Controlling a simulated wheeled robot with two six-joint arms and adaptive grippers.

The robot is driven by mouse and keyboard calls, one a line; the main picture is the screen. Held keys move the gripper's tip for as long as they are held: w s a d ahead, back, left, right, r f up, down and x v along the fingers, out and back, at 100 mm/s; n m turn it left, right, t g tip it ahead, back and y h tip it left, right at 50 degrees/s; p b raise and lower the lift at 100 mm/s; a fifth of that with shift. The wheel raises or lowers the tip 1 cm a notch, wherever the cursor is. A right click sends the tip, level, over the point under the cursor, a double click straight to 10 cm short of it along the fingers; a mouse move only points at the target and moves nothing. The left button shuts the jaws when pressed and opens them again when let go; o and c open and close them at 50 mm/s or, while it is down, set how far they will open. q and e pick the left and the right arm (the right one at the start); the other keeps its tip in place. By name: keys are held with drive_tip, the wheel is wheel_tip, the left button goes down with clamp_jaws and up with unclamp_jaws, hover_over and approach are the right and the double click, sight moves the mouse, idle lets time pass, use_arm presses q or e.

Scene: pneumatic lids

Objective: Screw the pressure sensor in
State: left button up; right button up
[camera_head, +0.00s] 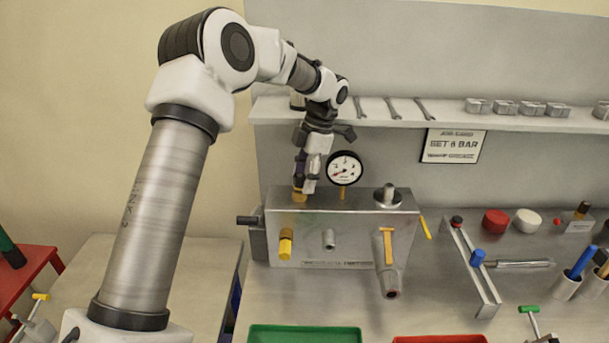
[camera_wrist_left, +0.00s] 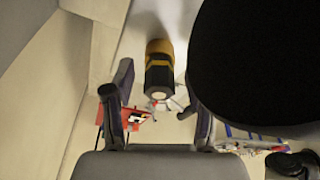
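The pressure sensor (camera_wrist_left: 159,72) shows in the left wrist view as a short dark cylinder with yellow bands and a pale end facing the camera. In the head view its brass-coloured part (camera_head: 299,196) shows at the top left of the grey metal block (camera_head: 320,228). My left gripper (camera_head: 306,180) points down over it. In the left wrist view its two fingers (camera_wrist_left: 160,100) stand apart, one on each side of the sensor, with gaps visible. The gripper hides much of the sensor in the head view, so its seating cannot be told. My right gripper is not in view.
A round gauge (camera_head: 345,168) stands close right of my left gripper. The block also carries a top fitting (camera_head: 388,196), a yellow knob (camera_head: 286,243) and a yellow-handled valve (camera_head: 388,245). A shelf (camera_head: 450,118) with wrenches runs behind. A green tray (camera_head: 305,334) lies in front.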

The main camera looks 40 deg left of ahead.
use_arm(q)
clamp_jaws()
drive_tip(key=shift+d+r+m, duration=0.1)
drive_tip(key=shift+m, duration=0.7)
drive_tip(key=m, duration=0.2)
drive_tip(key=shift+s+d+m+t+y+p, duration=0.15)
drive_tip(key=shift+s+m+t+y+p, duration=0.05)
drive_tip(key=shift+m+t+y+p, duration=0.2)
drive_tip(key=m, duration=0.3)
drive_tip(key=shift+s+m+t+y, duration=0.1)
drive_tip(key=shift+m+t+y, duration=0.2)
drive_tip(key=shift+m, duration=0.1)
drive_tip(key=m, duration=0.2)
drive_tip(key=shift+s+d+f+m+t, duration=0.1)
drive_tip(key=shift+s+f+m+t, duration=0.1)
drive_tip(key=shift+m+t, duration=0.2)
drive_tip(key=shift+c, duration=1)
unclamp_jaws()
drive_tip(key=shift+m+b, duration=0.3)
drive_tip(key=shift+m, duration=0.5)
drive_tip(key=o, duration=0.4)
drive_tip(key=shift+s+r, duration=0.1)
drive_tip(key=shift+o, duration=0.2)
